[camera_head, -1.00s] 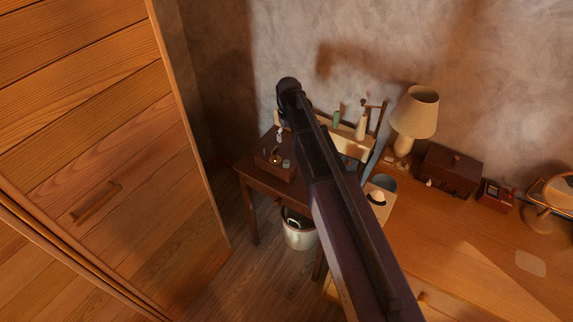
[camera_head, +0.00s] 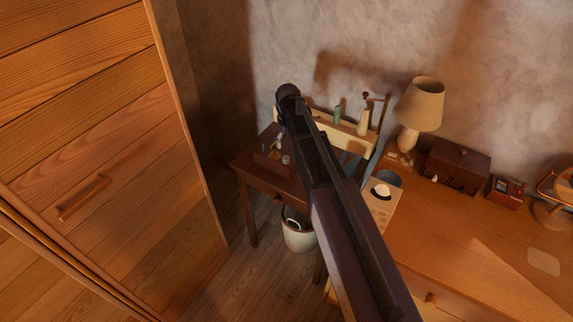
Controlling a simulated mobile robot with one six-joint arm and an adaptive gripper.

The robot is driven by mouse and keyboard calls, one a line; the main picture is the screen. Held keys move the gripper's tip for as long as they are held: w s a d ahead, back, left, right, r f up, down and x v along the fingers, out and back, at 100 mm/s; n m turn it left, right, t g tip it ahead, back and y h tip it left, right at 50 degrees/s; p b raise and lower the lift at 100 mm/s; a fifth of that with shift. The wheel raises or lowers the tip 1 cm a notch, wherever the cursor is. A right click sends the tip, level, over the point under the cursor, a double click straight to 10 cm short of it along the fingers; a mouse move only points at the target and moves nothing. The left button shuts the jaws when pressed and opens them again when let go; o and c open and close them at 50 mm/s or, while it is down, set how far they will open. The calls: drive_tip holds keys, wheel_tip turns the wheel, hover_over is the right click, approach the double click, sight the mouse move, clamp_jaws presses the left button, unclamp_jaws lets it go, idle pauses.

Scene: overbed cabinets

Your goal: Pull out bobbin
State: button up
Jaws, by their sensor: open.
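My dark arm reaches from the bottom edge up over the small dark table (camera_head: 243,177) against the back wall. The arm's end hides part of the table, and I cannot make out my gripper's fingers. I cannot tell for sure which thing is the bobbin. A slim green spool-like piece (camera_head: 337,114) and a taller cream one (camera_head: 363,122) stand upright at a pale rack (camera_head: 345,136) behind the arm. A low wooden box (camera_head: 268,165) with small pale items lies on the table, left of the arm.
A tall wooden cabinet (camera_head: 100,130) fills the left. A desk (camera_head: 450,230) on the right bears a lamp (camera_head: 420,103), a dark box (camera_head: 456,165) and a small red box (camera_head: 506,192). A pale bucket (camera_head: 297,236) stands beneath the table. Open floor lies between cabinet and table.

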sight(286, 158)
drive_tip(key=shift+f+b, duration=1.1)
drive_tip(key=shift+f, duration=0.35)
drive_tip(key=shift+a+f+b, duration=0.2)
drive_tip(key=shift+f+b, duration=1.1)
drive_tip(key=shift+a+f+b, duration=0.15)
drive_tip(key=shift+f+b, duration=1.15)
drive_tip(key=shift+c, duration=0.2)
drive_tip(key=c, duration=0.8)
